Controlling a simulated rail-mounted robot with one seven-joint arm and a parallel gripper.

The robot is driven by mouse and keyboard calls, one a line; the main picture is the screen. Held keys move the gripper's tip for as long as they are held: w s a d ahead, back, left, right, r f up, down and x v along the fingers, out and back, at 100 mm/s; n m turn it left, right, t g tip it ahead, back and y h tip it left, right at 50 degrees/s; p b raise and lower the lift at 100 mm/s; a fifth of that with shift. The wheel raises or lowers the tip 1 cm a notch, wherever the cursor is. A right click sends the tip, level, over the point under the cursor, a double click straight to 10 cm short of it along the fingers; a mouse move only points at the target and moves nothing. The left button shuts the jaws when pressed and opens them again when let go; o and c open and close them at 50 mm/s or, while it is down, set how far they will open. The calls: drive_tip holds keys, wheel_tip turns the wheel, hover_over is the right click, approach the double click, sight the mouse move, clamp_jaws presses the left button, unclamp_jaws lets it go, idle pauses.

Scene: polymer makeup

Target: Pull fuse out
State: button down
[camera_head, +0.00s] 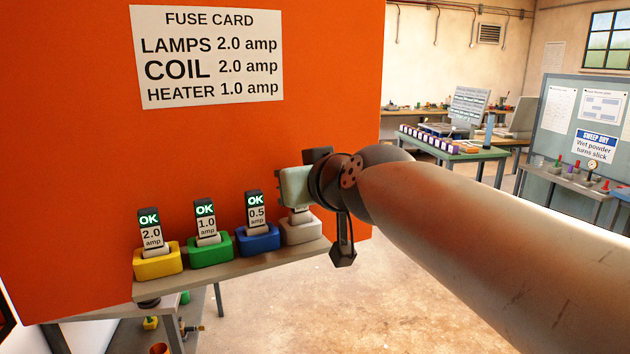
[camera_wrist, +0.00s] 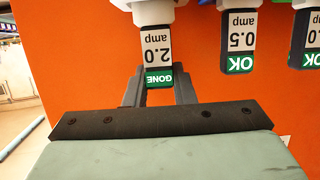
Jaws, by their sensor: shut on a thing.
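The fuse marked "2.0 amp" with a green "GONE" label (camera_wrist: 157,50) shows upside down in the wrist view. My gripper (camera_wrist: 159,84) is shut on its labelled end, one dark finger on each side. The fuse's other end meets a pale holder (camera_wrist: 152,12), and I see no clear gap between them. In the head view the pale holder (camera_head: 302,231) is the rightmost in the row. My gripper (camera_head: 300,190) is right above it and hides the fuse there.
Yellow (camera_head: 157,263), green (camera_head: 210,251) and blue (camera_head: 258,238) holders stand to the left on the shelf (camera_head: 225,272), with OK fuses of 2.0, 1.0 and 0.5 amp. The orange panel (camera_head: 200,150) behind carries a fuse card (camera_head: 209,57). Open floor lies right of the shelf.

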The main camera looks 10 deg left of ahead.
drive_tip(key=shift+f+b, duration=0.4)
drive_tip(key=c, duration=1.1)
unclamp_jaws()
